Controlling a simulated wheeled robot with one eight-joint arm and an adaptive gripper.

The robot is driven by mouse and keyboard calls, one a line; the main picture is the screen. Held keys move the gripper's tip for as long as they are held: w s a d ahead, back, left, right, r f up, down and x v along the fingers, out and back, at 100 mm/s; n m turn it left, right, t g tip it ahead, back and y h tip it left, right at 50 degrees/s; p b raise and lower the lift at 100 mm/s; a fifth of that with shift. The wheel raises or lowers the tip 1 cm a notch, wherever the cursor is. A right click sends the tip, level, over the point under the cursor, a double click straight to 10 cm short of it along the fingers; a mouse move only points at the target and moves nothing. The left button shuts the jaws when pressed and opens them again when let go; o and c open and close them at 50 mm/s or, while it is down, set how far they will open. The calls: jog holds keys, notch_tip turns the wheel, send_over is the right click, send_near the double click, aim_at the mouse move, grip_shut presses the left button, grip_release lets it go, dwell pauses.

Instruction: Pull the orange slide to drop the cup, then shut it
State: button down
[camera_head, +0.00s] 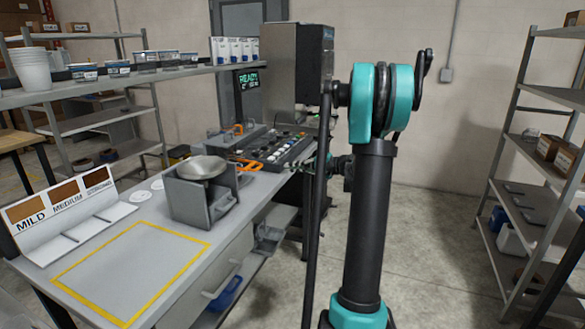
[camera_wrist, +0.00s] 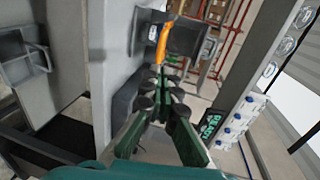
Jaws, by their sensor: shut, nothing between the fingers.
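The orange slide (camera_head: 245,166) sticks out beside the grey box with the round metal pan (camera_head: 202,168), at the near end of the button panel. In the wrist view an orange handle (camera_wrist: 162,45), seemingly this slide, lies ahead of my gripper (camera_wrist: 162,84). The green fingers are together, with nothing between them. They look apart from the handle, though the depth is hard to judge. In the head view my arm largely hides the gripper. White cups (camera_head: 32,69) stand stacked on the upper shelf; I cannot make out a separate dropped cup.
The button panel (camera_head: 277,148) and a tall metal machine (camera_head: 296,72) stand at the back of the bench, near a green READY screen (camera_head: 248,79). A yellow-outlined area (camera_head: 133,272) on the bench is empty. Shelving (camera_head: 540,185) stands to the right, with clear floor before it.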

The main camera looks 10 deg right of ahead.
send_near(249, 165)
jog(key=shift+w+a+f, duration=0.45)
jog(key=shift+a+f, duration=0.2)
jog(key=shift+f, duration=0.15)
jog(key=shift+w+a, duration=0.1)
jog(key=x, duration=0.4)
jog(key=r+x, duration=0.1)
jog(key=x, duration=0.1)
jog(key=shift+w+a, duration=0.15)
jog(key=shift+w, duration=0.05)
